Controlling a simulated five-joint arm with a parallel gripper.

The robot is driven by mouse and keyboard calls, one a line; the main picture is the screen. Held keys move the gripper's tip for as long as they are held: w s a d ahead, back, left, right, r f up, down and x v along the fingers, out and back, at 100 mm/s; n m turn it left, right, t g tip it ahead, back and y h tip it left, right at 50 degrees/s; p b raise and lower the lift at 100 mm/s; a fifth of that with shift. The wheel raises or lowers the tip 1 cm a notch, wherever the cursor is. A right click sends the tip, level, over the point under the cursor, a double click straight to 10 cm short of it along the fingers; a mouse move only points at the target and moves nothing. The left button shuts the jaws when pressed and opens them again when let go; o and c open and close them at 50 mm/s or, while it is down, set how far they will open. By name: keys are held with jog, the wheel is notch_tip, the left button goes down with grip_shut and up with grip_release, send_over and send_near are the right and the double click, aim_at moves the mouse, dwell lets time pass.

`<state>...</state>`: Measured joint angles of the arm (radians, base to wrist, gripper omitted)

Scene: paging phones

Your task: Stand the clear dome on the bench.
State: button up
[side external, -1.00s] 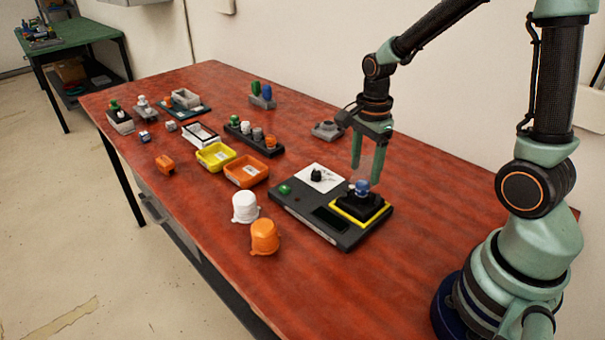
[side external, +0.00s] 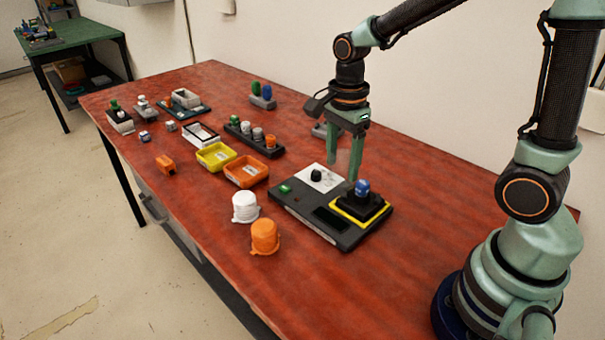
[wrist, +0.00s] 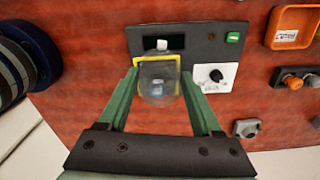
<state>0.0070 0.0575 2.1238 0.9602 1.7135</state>
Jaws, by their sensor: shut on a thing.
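The clear dome (wrist: 158,84) is between the fingers of my gripper (wrist: 160,74) in the wrist view, and I see the device through it. In the side view my gripper (side external: 343,166) points down, with the dome only a faint haze between its fingers. It is held above the back part of the dark device (side external: 310,213), up and left of the blue-topped piece (side external: 362,187). That piece sits uncovered on a black block inside a yellow frame (side external: 346,212). The bench (side external: 430,205) is red-brown.
A white cup (side external: 245,207) and an orange cup (side external: 264,237) stand left of the device. Yellow (side external: 215,157) and orange (side external: 246,171) trays and a dark rack (side external: 254,139) lie farther left. A grey piece is partly behind my gripper. The bench to the device's right is clear.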

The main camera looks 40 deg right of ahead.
jog(key=s+a+r+n, duration=0.1)
jog(key=s+a+r, duration=0.15)
jog(key=a, duration=0.45)
jog(key=s+a+r+n, duration=0.15)
jog(key=a+r, duration=0.25)
jog(key=a, duration=0.4)
jog(key=shift+m, duration=0.45)
notch_tip(320, 180, down, 20)
jog(key=shift+r, duration=0.1)
jog(key=o, duration=1.1)
jog(key=shift+f, duration=0.2)
jog(key=shift+c, duration=0.2)
